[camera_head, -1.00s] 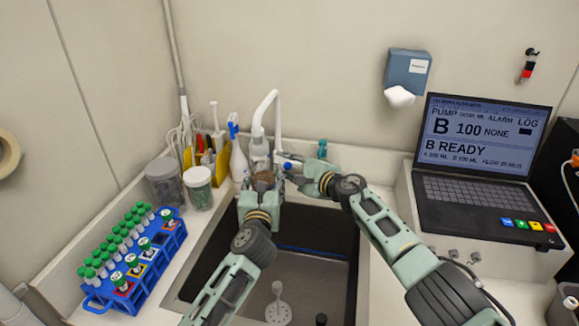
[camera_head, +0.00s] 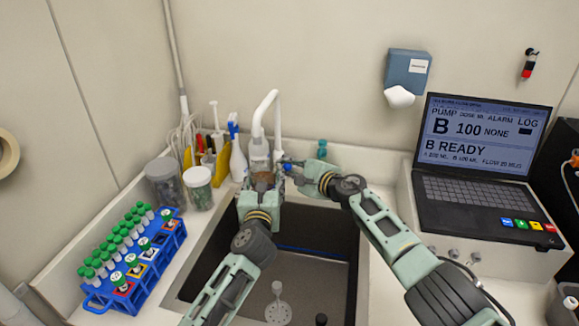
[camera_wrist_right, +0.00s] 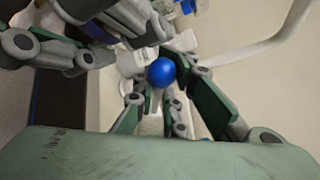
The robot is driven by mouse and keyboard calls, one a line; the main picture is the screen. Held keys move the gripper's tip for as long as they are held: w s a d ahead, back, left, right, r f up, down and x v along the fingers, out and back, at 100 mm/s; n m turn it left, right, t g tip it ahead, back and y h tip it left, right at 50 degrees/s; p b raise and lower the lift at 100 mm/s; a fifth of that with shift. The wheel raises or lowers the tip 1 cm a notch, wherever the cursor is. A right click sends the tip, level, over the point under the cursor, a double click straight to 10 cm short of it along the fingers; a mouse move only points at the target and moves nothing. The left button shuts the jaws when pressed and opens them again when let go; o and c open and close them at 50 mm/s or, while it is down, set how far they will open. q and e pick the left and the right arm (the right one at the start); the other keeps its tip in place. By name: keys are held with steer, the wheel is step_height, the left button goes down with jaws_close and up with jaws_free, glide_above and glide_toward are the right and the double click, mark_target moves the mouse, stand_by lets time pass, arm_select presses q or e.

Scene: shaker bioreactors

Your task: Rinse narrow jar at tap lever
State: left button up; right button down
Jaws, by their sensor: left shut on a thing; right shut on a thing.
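The narrow jar (camera_head: 259,152) looks clear and pale, with a brownish lower part. It stands about upright under the spout of the white tap (camera_head: 263,105). My left gripper (camera_head: 262,183) is shut around its lower part, above the back of the sink. My right gripper (camera_head: 296,170) is shut on the tap lever, at the right of the jar. The lever's blue knob (camera_wrist_right: 161,72) shows between the right fingers in the right wrist view. Part of my left gripper (camera_wrist_right: 95,35) is at that view's top left. Fingers hide much of the jar's base and the lever.
The sink basin (camera_head: 325,215) is below both grippers. A spray bottle (camera_head: 237,155) and a lidded container (camera_head: 198,187) stand close on the left. A blue tube rack (camera_head: 155,255) is at front left; a laptop (camera_head: 480,160) is on the right.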

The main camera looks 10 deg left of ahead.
steer(key=shift+s+f+t, duration=0.3)
steer(key=shift+f, duration=0.25)
steer(key=c, duration=1.8)
jaws_free()
steer(key=shift+r, duration=0.1)
steer(key=shift+v, duration=5.95)
